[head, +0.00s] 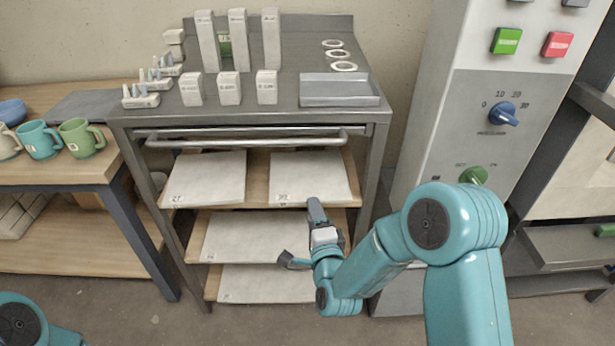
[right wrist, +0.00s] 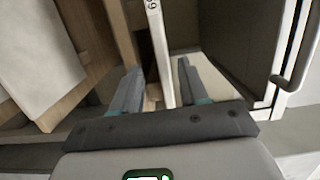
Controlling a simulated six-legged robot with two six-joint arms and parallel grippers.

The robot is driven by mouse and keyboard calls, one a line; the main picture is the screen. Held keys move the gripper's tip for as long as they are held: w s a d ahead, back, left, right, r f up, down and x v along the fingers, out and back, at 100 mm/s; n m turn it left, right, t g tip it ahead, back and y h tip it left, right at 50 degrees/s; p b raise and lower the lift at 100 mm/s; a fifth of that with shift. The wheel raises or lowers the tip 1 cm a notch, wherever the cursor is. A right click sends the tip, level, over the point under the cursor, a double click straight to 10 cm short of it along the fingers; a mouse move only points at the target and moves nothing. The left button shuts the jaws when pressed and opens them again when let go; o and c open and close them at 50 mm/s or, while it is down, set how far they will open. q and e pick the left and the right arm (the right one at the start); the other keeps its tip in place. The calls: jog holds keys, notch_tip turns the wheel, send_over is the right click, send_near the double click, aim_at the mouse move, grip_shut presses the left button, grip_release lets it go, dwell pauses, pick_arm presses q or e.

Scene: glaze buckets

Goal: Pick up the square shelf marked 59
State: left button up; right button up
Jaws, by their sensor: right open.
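The square shelf marked 59 (head: 312,174) is a flat off-white slab lying on the upper wooden board of the metal cart, on the right side. In the right wrist view its thin front edge (right wrist: 158,45) shows the number near the top of the picture. My right gripper (head: 301,236) is open at the cart's front, just below that slab's front edge in the head view. In the right wrist view the slab's edge runs between the two apart fingers (right wrist: 160,88); I cannot tell whether they touch it. My left gripper is out of view.
A similar slab marked 27 (head: 205,178) lies left on the same board. More slabs (head: 245,237) lie on lower boards. A metal handle bar (head: 245,140) crosses above the upper board. A control cabinet (head: 470,120) stands close on the right, a table with mugs on the left.

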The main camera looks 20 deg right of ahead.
aim_at(307, 190)
jog(key=w, duration=0.7)
jog(key=shift+w+d+r, duration=0.15)
jog(key=shift+w+d, duration=0.1)
jog(key=shift+w, duration=0.05)
grip_shut()
dwell(1.0)
jog(key=shift+r, duration=0.2)
